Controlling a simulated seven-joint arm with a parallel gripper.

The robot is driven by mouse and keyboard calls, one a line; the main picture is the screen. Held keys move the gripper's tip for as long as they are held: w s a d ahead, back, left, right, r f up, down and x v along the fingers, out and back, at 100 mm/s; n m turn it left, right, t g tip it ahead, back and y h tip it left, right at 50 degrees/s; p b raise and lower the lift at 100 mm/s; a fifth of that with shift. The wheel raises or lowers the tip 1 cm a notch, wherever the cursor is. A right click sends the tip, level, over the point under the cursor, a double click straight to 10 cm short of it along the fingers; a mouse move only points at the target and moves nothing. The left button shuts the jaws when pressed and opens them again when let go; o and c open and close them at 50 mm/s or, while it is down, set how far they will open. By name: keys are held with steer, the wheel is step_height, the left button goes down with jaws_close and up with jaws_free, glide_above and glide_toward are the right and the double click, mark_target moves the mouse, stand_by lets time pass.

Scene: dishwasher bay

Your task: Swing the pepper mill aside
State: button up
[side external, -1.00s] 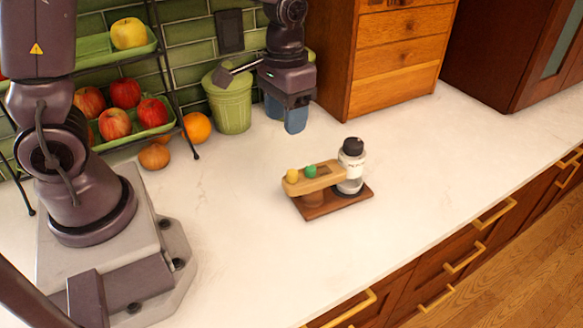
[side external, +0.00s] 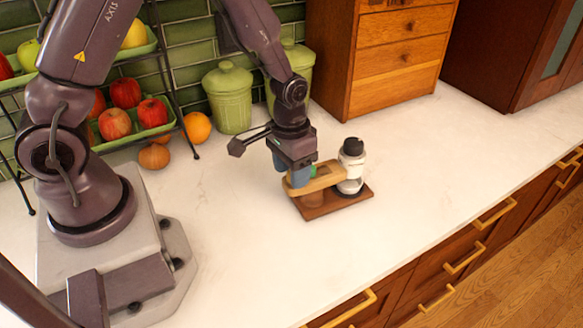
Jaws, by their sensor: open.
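A clear and white jar with a black cap (side external: 351,172), which looks like the pepper mill, stands upright at the right end of a dark wooden base (side external: 333,204). A lighter wooden bar (side external: 327,177) lies above the base and reaches left from the jar. Under its left part is a brown round support (side external: 313,198). My gripper (side external: 298,179) is open, pointing down at the left end of the bar, with its blue fingers at the bar's top. It hides the yellow knob and most of the green knob there. I cannot tell whether the fingers touch a knob.
Green canisters (side external: 230,97) and a wooden drawer cabinet (side external: 393,55) stand at the back. An orange (side external: 197,127), an onion (side external: 154,157) and a fruit rack (side external: 150,113) are at the left. The white counter (side external: 440,160) is clear right of and in front of the base.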

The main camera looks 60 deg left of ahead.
jaws_close()
steer(key=shift+d+n, duration=0.15)
steer(key=shift+n, duration=0.15)
steer(key=d+n, duration=0.1)
steer(key=n, duration=0.1)
steer(key=d+n, duration=0.1)
steer(key=n, duration=0.1)
steer(key=shift+w, duration=0.15)
steer(key=shift+w+d+n, duration=0.55)
steer(key=shift+w+n, duration=0.2)
steer(key=shift+n, duration=1.5)
steer(key=shift+w+d+n, duration=0.5)
steer(key=shift+w+n, duration=0.2)
steer(key=shift+n, duration=1.5)
steer(key=shift+w+d+n, duration=0.55)
steer(key=shift+w+n, duration=0.2)
steer(key=shift+n, duration=1.5)
steer(key=shift+t, duration=0.3)
